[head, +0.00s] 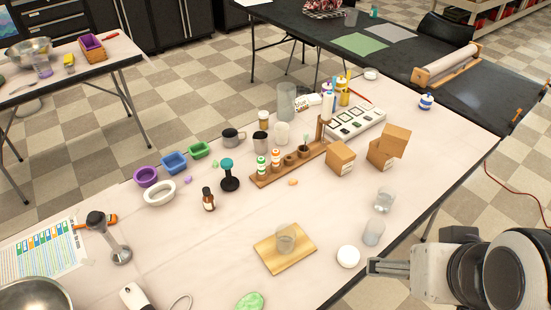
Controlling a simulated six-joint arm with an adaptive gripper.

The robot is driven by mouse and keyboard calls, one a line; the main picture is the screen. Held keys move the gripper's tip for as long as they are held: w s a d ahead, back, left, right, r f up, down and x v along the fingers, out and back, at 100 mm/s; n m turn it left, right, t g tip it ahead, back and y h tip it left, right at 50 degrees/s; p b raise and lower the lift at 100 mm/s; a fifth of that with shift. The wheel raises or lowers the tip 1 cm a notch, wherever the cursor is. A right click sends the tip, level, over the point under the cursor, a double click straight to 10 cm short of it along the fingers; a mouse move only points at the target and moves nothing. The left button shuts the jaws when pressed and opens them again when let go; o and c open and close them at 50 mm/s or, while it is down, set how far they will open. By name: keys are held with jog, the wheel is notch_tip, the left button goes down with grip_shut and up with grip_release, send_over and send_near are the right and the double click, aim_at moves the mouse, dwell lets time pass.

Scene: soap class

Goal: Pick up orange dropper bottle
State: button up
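A small white bottle with orange bands (276,157) stands upright in a wooden rack (318,151) near the middle of the table. A similar bottle with green bands (261,166) stands just left of it in the rack. A brown amber bottle with a dark cap (208,199) stands on the table left of the rack. My gripper (376,267) is at the lower right, over the table's near edge, well apart from all these bottles. Its fingers are seen side-on, so I cannot tell whether they are open. I see nothing held.
A dark stand with a teal top (229,175) is close left of the rack. Cardboard boxes (341,157) stand right of it. A wooden board with a glass (268,262), a white round object (348,256) and clear glasses (374,232) lie toward my gripper. The table between board and rack is mostly clear.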

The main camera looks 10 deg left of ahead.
jog(key=shift+c, duration=0.5)
jog(key=c, duration=1.4)
jog(key=w+a+f+n+t, duration=0.1)
jog(key=w+a+f+t, duration=0.15)
jog(key=w, duration=1.45)
jog(key=w+a+f+n+t, duration=0.1)
jog(key=w+a+n+t, duration=0.15)
jog(key=w, duration=1.35)
jog(key=w+a+f+n+y, duration=0.2)
jog(key=w+a+f+y, duration=0.2)
jog(key=w+a+f, duration=0.6)
jog(key=n+y, duration=0.1)
jog(key=y, duration=0.3)
send_near(276, 160)
jog(key=w, duration=0.1)
jog(key=w+a, duration=0.1)
jog(key=shift+w+a+r+t, duration=0.2)
jog(key=shift+w+a+t, duration=0.1)
jog(key=shift+w, duration=0.1)
